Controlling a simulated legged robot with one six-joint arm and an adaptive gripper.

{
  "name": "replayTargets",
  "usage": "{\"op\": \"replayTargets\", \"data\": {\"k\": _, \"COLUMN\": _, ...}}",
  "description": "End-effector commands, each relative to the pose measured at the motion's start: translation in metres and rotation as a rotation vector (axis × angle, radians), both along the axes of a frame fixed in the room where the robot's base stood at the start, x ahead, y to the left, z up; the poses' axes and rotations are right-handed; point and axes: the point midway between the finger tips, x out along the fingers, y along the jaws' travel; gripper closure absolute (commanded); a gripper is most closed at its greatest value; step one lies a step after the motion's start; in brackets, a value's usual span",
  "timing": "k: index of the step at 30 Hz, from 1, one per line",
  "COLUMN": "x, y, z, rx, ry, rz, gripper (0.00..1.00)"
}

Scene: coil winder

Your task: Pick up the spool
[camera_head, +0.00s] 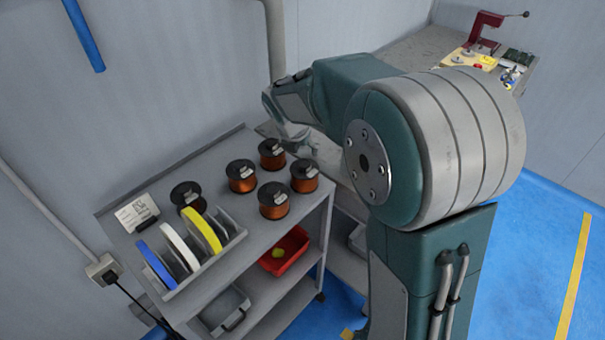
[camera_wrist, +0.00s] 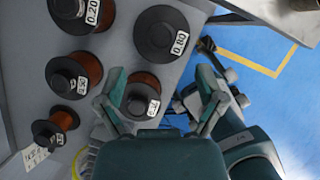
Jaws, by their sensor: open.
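Several black-flanged spools wound with copper wire stand on the top shelf of a grey rack, among them a back spool (camera_head: 271,154), a right spool (camera_head: 304,175), a front spool (camera_head: 273,200) and a left spool (camera_head: 241,176). My gripper (camera_head: 302,142) is beyond the back spool in the head view, partly hidden by my arm. In the wrist view my gripper (camera_wrist: 163,92) is open and empty. One spool (camera_wrist: 141,97) shows between its fingers, closer to the left finger. A spool labelled 0.80 (camera_wrist: 160,33) shows farther up. I cannot tell which spool is meant.
A rack (camera_head: 318,203) holds the spools. A grey holder (camera_head: 238,238) with blue, white and yellow discs stands at its front left, beside a label card (camera_head: 136,212). A red bin (camera_head: 284,252) is on the lower shelf. A bench (camera_head: 425,50) with a red press stands behind.

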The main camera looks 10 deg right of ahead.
Motion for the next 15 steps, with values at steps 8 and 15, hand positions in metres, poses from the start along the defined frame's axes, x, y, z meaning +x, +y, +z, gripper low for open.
{"op": "replayTargets", "data": {"k": 8, "x": 0.008, "y": -0.008, "z": -0.027, "rx": 0.003, "ry": 0.0, "rz": -0.003, "gripper": 0.12}}
{"op": "replayTargets", "data": {"k": 15, "x": 0.017, "y": -0.008, "z": -0.063, "rx": 0.001, "ry": 0.003, "rz": -0.004, "gripper": 0.12}}
